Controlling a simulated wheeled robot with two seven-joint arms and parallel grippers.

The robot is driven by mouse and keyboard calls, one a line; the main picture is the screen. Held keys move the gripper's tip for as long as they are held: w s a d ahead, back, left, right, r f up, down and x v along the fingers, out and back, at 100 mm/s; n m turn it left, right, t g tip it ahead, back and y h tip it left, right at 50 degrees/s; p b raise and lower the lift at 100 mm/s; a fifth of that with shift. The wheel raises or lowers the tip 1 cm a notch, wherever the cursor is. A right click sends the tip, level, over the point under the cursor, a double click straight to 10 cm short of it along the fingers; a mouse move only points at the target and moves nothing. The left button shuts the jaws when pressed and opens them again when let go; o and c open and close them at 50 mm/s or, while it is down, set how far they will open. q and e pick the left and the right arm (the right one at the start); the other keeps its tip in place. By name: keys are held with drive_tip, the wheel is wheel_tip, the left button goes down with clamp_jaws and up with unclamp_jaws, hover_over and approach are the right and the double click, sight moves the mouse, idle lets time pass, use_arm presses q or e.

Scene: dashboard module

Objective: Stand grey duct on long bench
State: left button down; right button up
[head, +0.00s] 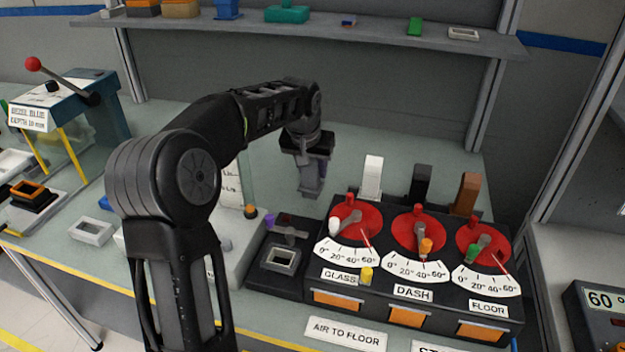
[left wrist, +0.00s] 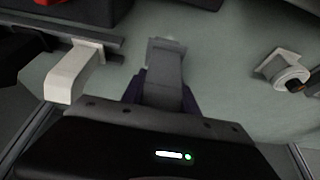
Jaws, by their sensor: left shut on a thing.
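My left gripper (head: 311,168) reaches over the long bench (head: 262,168), behind the black dashboard module. It is shut on the grey duct (head: 308,188), which points down below the jaws. In the left wrist view the grey duct (left wrist: 164,72) lies between the purple fingers (left wrist: 163,92) of my gripper. The duct's upper part is hidden by the gripper in the head view. I cannot tell whether its lower end touches the bench. My right gripper is not in view.
White (head: 372,177), black (head: 421,183) and brown (head: 467,192) ducts stand along the back of the dashboard module (head: 408,273), right of my gripper. The white duct shows close by in the left wrist view (left wrist: 70,78). A shelf (head: 385,38) with several parts hangs behind.

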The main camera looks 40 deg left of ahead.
sight(312, 180)
use_arm(q)
drive_tip(key=shift+f, duration=1.85)
drive_tip(key=shift+f, duration=0.2)
drive_tip(key=c, duration=0.9)
unclamp_jaws()
drive_tip(key=shift+r, duration=0.15)
drive_tip(key=shift+s+r, duration=0.15)
drive_tip(key=shift+r, duration=0.4)
drive_tip(key=v, duration=1.1)
drive_tip(key=shift+s+d+b, duration=0.1)
drive_tip(key=shift+b, duration=0.2)
